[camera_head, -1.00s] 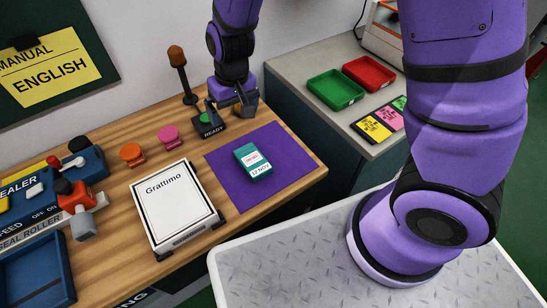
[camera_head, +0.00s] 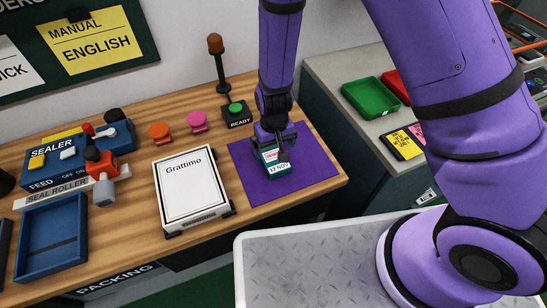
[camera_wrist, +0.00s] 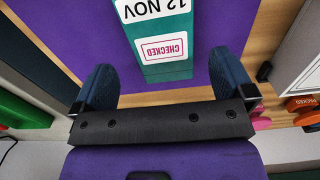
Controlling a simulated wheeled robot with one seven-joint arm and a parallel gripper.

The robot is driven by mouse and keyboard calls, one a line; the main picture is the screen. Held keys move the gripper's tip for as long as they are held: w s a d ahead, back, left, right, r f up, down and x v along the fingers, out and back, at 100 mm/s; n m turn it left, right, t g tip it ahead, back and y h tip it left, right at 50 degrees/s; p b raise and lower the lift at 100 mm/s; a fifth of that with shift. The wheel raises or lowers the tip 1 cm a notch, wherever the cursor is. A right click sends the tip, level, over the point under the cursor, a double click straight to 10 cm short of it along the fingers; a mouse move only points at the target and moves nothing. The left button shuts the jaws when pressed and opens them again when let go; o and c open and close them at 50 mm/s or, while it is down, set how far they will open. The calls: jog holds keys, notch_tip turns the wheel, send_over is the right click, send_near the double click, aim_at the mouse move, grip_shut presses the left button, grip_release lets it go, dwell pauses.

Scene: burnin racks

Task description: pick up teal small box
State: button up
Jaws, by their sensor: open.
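The teal small box (camera_head: 279,168) lies on the purple mat (camera_head: 322,174), with a white "12 NOV" label and a "CHECKED" mark. My gripper (camera_head: 273,146) is above the far end of the box and partly hides it in the head view. In the wrist view, the teal box (camera_wrist: 165,52) lies ahead, in line with the gap between the two fingers of my gripper (camera_wrist: 168,85). The fingers are apart, one to each side of the box's near end, with mat showing between finger and box on both sides. The height above the box is hard to tell.
A white "Grattimo" device (camera_head: 191,188) stands left of the mat. A green tray (camera_head: 370,97) sits on the side bench at right.

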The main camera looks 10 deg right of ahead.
aim_at(273, 155)
jog(key=shift+a+f, duration=0.15)
jog(key=shift+f, duration=2.5)
jog(key=shift+c, duration=0.5)
jog(key=c, duration=0.9)
jog(key=shift+w+r, duration=0.1)
